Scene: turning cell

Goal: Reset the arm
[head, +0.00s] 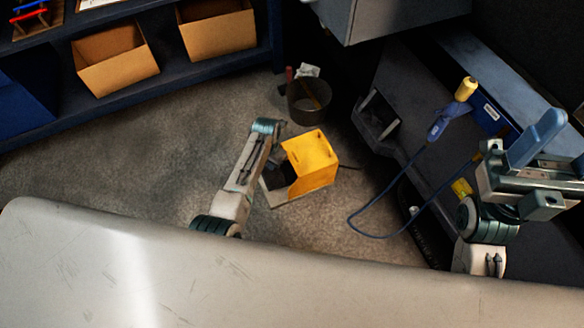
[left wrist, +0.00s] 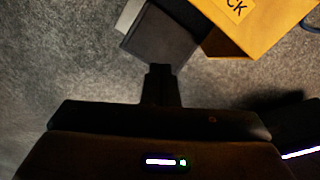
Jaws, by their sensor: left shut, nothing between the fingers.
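My left arm rises from the lower middle of the head view, with its teal-banded joint left of the yellow box (head: 313,160). My left gripper shows in the left wrist view (left wrist: 160,72) as dark fingers closed together, with nothing between them. In the head view I cannot make out its fingertips. In the left wrist view the yellow box (left wrist: 262,22) lies beyond the fingers at upper right, and a dark block (left wrist: 160,38) lies just beyond their tips. I cannot tell whether they touch. My right arm stands at the right edge; its gripper (head: 540,203) is unclear.
A dark round bin (head: 304,110) stands on the carpet behind the yellow box. A blue cable (head: 365,212) hangs from a yellow-tipped handle (head: 466,89) by the dark machine (head: 400,75). Shelves with cardboard bins (head: 217,32) line the upper left. The carpet at left is clear.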

